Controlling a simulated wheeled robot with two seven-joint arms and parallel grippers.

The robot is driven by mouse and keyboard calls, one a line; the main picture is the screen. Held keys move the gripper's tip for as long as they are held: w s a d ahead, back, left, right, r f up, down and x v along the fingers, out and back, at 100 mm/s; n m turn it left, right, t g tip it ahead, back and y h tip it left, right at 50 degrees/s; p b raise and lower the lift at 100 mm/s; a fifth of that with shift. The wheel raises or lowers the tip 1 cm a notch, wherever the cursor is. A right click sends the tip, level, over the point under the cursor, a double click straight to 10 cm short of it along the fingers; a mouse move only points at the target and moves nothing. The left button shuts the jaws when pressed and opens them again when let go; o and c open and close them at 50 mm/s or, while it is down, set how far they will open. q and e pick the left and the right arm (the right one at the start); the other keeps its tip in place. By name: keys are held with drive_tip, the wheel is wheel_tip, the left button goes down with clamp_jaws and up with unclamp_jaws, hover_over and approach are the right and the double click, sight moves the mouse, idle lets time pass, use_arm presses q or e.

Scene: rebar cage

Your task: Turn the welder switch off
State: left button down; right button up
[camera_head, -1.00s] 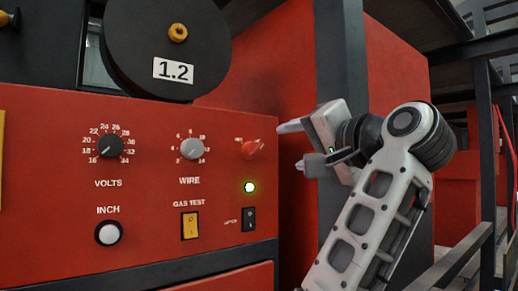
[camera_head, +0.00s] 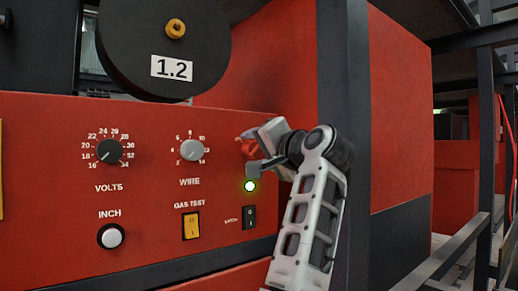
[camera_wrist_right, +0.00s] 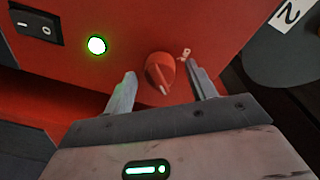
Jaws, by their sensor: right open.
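The red rotary switch (camera_head: 246,144) is on the right part of the red welder panel (camera_head: 60,170), partly hidden by my right gripper in the head view. In the right wrist view the red knob (camera_wrist_right: 160,73) shows between the fingers of my right gripper (camera_wrist_right: 163,88), which is open, one finger on each side. I cannot tell whether a finger touches it. A green lamp (camera_head: 250,186) is lit below the switch and also shows in the wrist view (camera_wrist_right: 96,45). My left gripper is not in view.
A black rocker switch (camera_head: 249,217) marked LATCH and a yellow gas test switch (camera_head: 190,226) are lower on the panel. The volts knob (camera_head: 109,151) and wire knob (camera_head: 192,150) are to the left. A dark post (camera_head: 343,70) stands behind my right arm.

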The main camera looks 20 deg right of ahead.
drive_tip(key=c, duration=1)
